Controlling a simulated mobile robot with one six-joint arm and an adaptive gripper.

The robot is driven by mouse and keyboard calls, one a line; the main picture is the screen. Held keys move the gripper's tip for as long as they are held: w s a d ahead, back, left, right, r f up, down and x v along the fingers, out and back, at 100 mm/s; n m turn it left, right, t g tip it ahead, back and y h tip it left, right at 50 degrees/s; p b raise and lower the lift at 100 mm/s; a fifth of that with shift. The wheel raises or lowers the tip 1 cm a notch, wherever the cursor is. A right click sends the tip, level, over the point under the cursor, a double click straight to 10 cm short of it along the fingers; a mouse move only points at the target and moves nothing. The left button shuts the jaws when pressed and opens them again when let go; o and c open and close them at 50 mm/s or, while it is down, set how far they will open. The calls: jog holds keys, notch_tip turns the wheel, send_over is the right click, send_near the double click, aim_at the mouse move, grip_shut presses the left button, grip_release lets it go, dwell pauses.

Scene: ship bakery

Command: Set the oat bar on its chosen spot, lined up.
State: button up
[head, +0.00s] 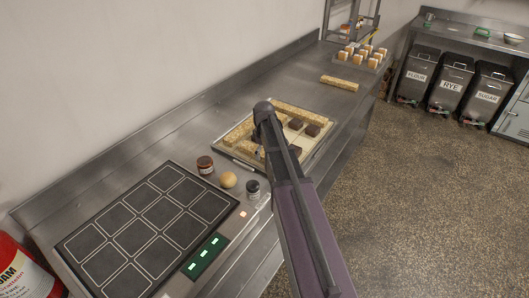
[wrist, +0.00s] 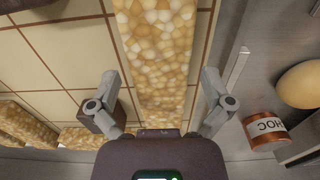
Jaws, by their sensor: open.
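An oat bar (wrist: 158,55), pale gold and grainy, runs lengthwise between my gripper's fingers in the wrist view. My gripper (wrist: 160,80) is open, with one finger on each side of the bar and visible gaps to it. The bar lies over a cream board with brown grid lines (wrist: 60,60); whether it rests flat there I cannot tell. In the head view my arm hides most of the gripper over the board (head: 313,146). More oat bars lie along the board's edges, one at the far side (head: 305,113) and others (wrist: 20,125) at lower left in the wrist view.
Dark brown cubes (head: 312,130) sit on the board. A jar (head: 205,165), a round yellow item (head: 228,180) and a dark jar (head: 253,189) stand beside it. A black gridded panel (head: 150,225) lies nearer. Another bar (head: 339,83) and a tray of cubes (head: 345,62) lie farther along the counter.

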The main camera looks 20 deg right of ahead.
notch_tip(320, 180, up, 12)
jog(key=p, duration=1.1)
jog(key=shift+f, duration=0.15)
dwell(0.5)
jog(key=s+a+m, duration=0.3)
jog(key=s+a, duration=0.4)
jog(key=s, duration=0.3)
jog(key=s+a+m, duration=0.3)
jog(key=s+a, duration=0.4)
jog(key=s, duration=0.3)
jog(key=shift+a+m, duration=0.25)
jog(key=shift+m, duration=0.05)
